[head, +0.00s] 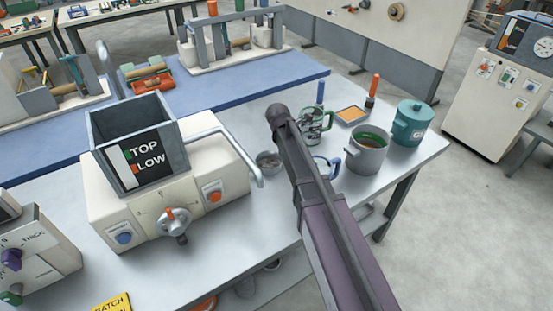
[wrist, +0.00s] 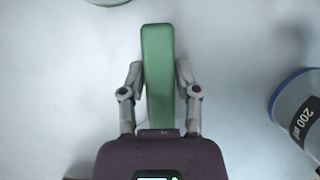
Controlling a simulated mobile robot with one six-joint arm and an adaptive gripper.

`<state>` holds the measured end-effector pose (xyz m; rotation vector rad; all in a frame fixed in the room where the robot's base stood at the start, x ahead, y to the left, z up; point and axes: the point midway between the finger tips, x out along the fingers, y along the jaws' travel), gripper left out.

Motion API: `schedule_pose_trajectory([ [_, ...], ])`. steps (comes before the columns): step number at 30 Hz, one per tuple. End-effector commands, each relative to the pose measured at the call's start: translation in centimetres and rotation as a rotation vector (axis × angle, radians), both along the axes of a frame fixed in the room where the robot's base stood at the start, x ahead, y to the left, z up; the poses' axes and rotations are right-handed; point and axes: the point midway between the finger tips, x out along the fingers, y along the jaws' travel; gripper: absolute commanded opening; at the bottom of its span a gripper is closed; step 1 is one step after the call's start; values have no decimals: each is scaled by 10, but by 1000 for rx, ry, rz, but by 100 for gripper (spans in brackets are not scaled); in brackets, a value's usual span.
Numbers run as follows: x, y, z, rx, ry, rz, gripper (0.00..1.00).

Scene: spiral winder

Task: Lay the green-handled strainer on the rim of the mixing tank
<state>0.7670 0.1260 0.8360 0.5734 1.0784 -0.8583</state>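In the wrist view a green handle (wrist: 158,50), taken as the strainer's, runs upright in the picture between the two fingers of my gripper (wrist: 160,78). Both fingertips appear to press its sides. The strainer's bowl is not visible. In the head view my arm hides the gripper and the strainer. No vessel is labelled as the mixing tank. An open square grey tank (head: 103,137) marked TOP and LOW stands on the cream machine. An open grey pot (head: 366,164) with green inside stands on the table, right of my arm.
A blue-rimmed beaker (wrist: 298,112) stands right of the gripper; it also shows in the head view (head: 331,167). Behind it are a green-rimmed jug (head: 316,122), an orange-filled tray (head: 352,115) and a lidded teal pot (head: 407,125). A small bowl (head: 268,161) and curved pipe (head: 252,165) lie left of my arm.

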Motion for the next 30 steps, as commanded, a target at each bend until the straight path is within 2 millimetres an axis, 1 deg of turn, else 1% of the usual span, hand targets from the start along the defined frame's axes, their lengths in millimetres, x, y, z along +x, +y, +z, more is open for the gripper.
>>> schedule_pose_trajectory([
  [1,0,0,0,0,0,0,12],
  [2,0,0,0,0,0,0,3],
  [3,0,0,0,0,0,0,0],
  [14,0,0,1,0,0,0,0],
  [20,0,0,6,0,0,0,0],
  [26,0,0,18,0,0,0,0],
  [30,0,0,30,0,0,0,0],
])
